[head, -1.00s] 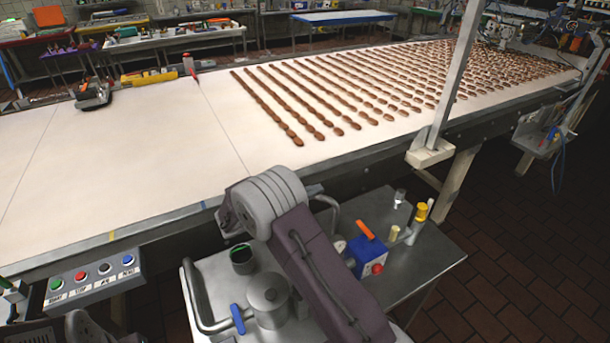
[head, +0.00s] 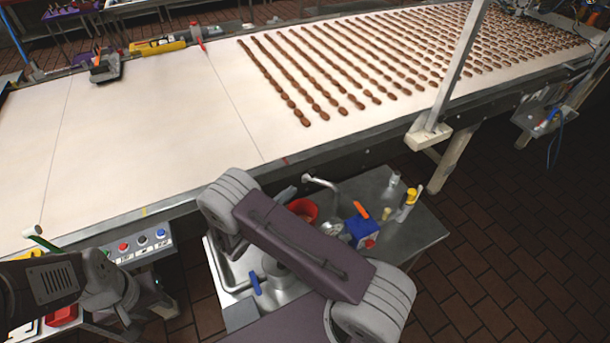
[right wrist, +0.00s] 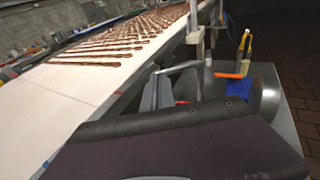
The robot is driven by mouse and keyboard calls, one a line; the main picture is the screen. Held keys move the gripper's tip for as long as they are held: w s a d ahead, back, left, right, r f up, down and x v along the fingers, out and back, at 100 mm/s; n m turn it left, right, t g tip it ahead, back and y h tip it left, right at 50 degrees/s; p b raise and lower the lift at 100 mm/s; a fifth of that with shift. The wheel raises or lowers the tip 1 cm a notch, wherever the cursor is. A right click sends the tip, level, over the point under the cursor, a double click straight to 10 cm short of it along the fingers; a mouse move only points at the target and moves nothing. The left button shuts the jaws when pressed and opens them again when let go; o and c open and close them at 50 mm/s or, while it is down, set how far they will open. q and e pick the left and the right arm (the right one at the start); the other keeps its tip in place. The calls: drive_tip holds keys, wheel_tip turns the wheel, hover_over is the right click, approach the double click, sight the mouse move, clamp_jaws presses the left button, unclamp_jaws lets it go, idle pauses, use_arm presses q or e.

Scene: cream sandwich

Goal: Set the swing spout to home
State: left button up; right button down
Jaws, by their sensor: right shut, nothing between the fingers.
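The swing spout (head: 322,183) is a bent silver pipe on the steel sink cart below the conveyor's front edge. In the head view its upper part shows just beyond my right arm; its lower part is partly hidden. It also shows in the right wrist view (right wrist: 182,68) as a pale pipe running sideways. My right gripper (right wrist: 160,88) is shut and empty, close to the pipe's left end in that view; I cannot tell if they touch. My right arm hides it in the head view. My left gripper (head: 164,302) is at lower left, far from the spout, its fingers unclear.
A red bowl (head: 302,209), a blue box (head: 360,230) and a yellow-topped bottle (head: 410,197) stand on the cart (head: 425,228). A button panel (head: 146,246) hangs at the conveyor front. The conveyor (head: 130,130) carries rows of brown pieces; its near left is bare.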

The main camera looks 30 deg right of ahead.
sight(306, 175)
drive_tip(key=p+x, duration=0.3)
drive_tip(key=x, duration=0.5)
drive_tip(key=shift+r, duration=0.15)
drive_tip(key=shift+w+d+f, duration=0.2)
drive_tip(key=shift+w+d, duration=0.05)
drive_tip(key=shift+d, duration=0.25)
drive_tip(key=m+g+b, duration=0.1)
drive_tip(key=b, duration=0.2)
drive_tip(key=w+d+f+m+g+h+b, duration=0.1)
drive_tip(key=b, duration=0.2)
drive_tip(key=w+m+g+b, duration=0.1)
drive_tip(key=b, duration=0.2)
drive_tip(key=shift+w+d+f+b, duration=0.15)
drive_tip(key=shift+d+f+b, duration=0.15)
drive_tip(key=shift+b, duration=0.05)
drive_tip(key=shift+w+d+r+m+g+h+b, duration=0.25)
drive_tip(key=shift+w+d+g+b, duration=0.35)
drive_tip(key=shift+b, duration=0.65)
drive_tip(key=shift+w+d+r+m+g+b, duration=0.25)
drive_tip(key=shift+d+m+g+b, duration=0.15)
drive_tip(key=shift+d+b, duration=0.65)
drive_tip(key=shift+w+d+r+m+g+h+b, duration=0.15)
drive_tip(key=shift+w+d+r+m+g+b, duration=0.3)
drive_tip(key=shift+b, duration=0.95)
